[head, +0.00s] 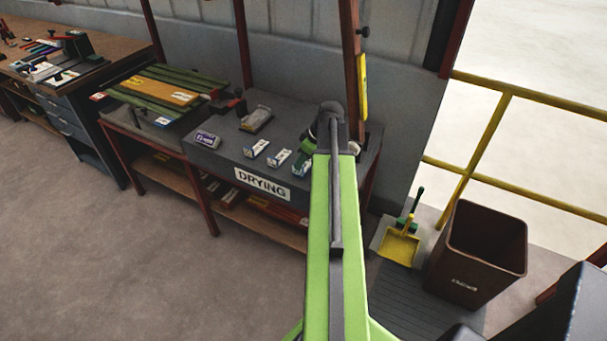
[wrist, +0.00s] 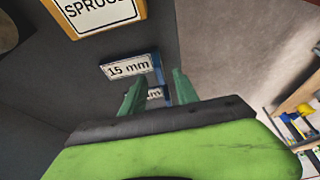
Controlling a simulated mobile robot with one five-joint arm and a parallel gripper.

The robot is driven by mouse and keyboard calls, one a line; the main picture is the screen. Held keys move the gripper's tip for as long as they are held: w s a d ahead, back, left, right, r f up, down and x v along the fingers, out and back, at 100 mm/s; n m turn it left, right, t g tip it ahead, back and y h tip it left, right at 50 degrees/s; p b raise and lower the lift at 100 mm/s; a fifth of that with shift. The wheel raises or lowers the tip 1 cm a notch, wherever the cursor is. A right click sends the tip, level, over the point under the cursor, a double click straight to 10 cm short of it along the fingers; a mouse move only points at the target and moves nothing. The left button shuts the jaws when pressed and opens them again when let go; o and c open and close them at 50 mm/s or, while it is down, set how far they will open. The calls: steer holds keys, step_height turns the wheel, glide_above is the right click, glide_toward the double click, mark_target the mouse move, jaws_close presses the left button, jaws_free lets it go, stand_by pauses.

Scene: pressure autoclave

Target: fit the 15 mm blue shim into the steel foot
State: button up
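A block labelled "15 mm" (wrist: 130,68), white-faced with a blue end, lies on the dark bench top just beyond my fingertips in the wrist view. My gripper (wrist: 158,76) is open and empty, its two green fingers apart. A second labelled block (wrist: 154,95) shows between the fingers; its number is hidden behind the left finger. I cannot tell whether the fingers touch it. In the head view, small white-and-blue blocks (head: 257,148) stand in a row, and my gripper (head: 304,153) is at the row's right end. A grey metal piece (head: 257,119) behind them may be the steel foot.
The blocks stand on the bench marked "DRYING" (head: 262,185). A purple-and-white box (head: 207,139) lies at its left. A "SPRUCE" sign (wrist: 95,10) is close beyond the blocks. A brown bin (head: 482,250), yellow dustpan (head: 399,246) and yellow railing (head: 480,130) are to the right.

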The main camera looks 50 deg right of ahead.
mark_target(298, 174)
steer(key=b+x, duration=0.5)
steer(key=shift+d+f, duration=0.1)
steer(key=shift+f, duration=0.05)
steer(key=shift+r, duration=0.2)
jaws_close()
